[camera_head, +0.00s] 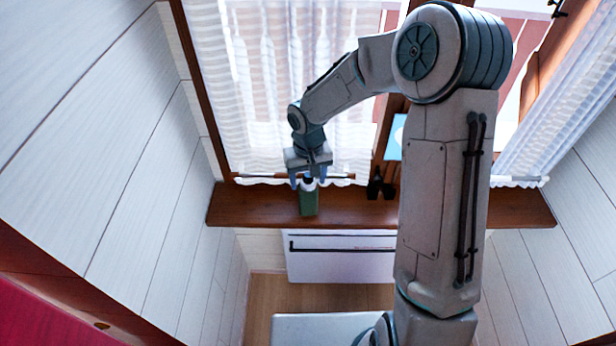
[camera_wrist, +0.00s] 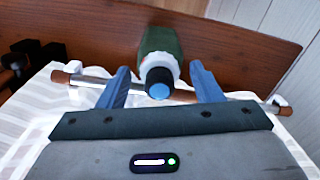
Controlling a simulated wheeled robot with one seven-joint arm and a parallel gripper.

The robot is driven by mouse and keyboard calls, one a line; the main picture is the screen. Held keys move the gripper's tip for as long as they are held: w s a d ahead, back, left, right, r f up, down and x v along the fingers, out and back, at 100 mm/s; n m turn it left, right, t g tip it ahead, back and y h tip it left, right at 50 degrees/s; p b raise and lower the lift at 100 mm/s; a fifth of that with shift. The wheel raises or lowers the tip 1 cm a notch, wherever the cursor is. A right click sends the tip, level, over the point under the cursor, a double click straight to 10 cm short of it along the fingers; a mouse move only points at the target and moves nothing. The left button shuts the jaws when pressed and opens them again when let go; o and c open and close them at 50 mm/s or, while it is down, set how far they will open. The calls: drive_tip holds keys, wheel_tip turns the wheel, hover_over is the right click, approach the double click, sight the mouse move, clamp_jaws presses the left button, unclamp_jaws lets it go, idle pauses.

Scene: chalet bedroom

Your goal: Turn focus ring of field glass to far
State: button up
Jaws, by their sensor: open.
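The field glass (camera_head: 309,204) looks like a green upright body on the brown window sill (camera_head: 250,205). In the wrist view its green body (camera_wrist: 160,42) carries a pale ring (camera_wrist: 174,66) and a dark end with a blue lens (camera_wrist: 160,90) facing the camera. My gripper (camera_head: 308,179) is above it, pointing down, with its fingers on either side of the upper end. In the wrist view my gripper (camera_wrist: 159,70) is open, with a visible gap between each finger and the ring. Any marks on the ring are too small to read.
A small black object (camera_head: 380,186) stands on the sill to the right, beside a light blue panel (camera_head: 395,137). White curtains (camera_head: 255,80) hang behind the sill. A curtain rod (camera_wrist: 90,82) shows in the wrist view. A white panel (camera_head: 340,262) is below the sill.

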drive_tip(key=c, duration=1)
drive_tip(key=shift+n, duration=0.4)
drive_tip(key=o, duration=1)
wheel_tip(320, 180, up, 14)
drive_tip(key=b, duration=0.1)
drive_tip(key=shift+f, duration=0.1)
